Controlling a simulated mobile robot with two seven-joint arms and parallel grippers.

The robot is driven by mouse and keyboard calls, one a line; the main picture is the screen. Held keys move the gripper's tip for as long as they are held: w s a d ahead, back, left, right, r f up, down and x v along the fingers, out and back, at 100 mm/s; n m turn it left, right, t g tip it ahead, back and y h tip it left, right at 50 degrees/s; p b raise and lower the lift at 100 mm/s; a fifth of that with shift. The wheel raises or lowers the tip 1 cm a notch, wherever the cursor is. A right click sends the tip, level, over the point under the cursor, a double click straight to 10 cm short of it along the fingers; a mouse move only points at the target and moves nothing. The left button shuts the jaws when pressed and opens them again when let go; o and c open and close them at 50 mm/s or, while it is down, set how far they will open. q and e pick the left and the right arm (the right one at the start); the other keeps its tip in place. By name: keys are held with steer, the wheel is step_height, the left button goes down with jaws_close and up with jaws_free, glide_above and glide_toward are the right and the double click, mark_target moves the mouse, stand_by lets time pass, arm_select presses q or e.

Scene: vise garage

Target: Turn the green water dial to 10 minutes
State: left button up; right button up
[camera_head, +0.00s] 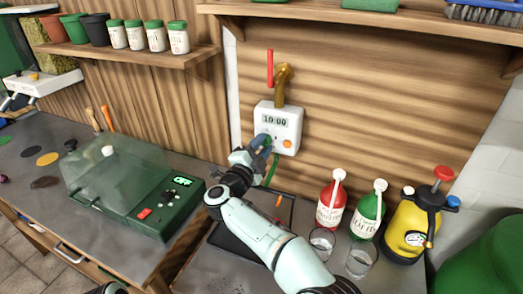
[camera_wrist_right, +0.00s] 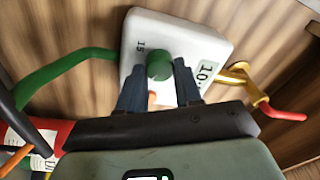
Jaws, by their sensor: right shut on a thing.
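The white water timer box (camera_head: 278,128) hangs on the wooden wall, with a display (camera_head: 275,120) reading 10:00. Its green dial (camera_wrist_right: 160,65) shows clearly in the right wrist view, beside a printed 15; in the head view my fingers mostly cover it. My right gripper (camera_head: 262,148) has come up to the box from below. Its two dark fingers (camera_wrist_right: 160,84) stand on either side of the dial and are shut on it. My left gripper is not in view.
A brass tap (camera_head: 281,84) with a red lever (camera_head: 270,68) is above the box, and a green hose (camera_wrist_right: 60,72) leads away from it. Red (camera_head: 331,203) and green (camera_head: 368,214) bottles, glasses and a yellow sprayer (camera_head: 408,228) stand right of my arm. A green case (camera_head: 137,196) stands left.

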steer(key=m+b, duration=0.1)
steer(key=m, duration=0.2)
steer(key=shift+m+h, duration=0.3)
steer(key=shift+m, duration=0.1)
stand_by(0.4)
steer(key=o, duration=1)
steer(key=shift+o, duration=0.2)
steer(key=shift+s+a, duration=0.35)
steer(key=shift+s, duration=0.1)
steer(key=r+b+v, duration=0.1)
steer(key=v, duration=1.1)
steer(key=shift+s+f+b, duration=0.2)
steer(key=shift+f+b, duration=0.05)
steer(key=shift+b, duration=0.1)
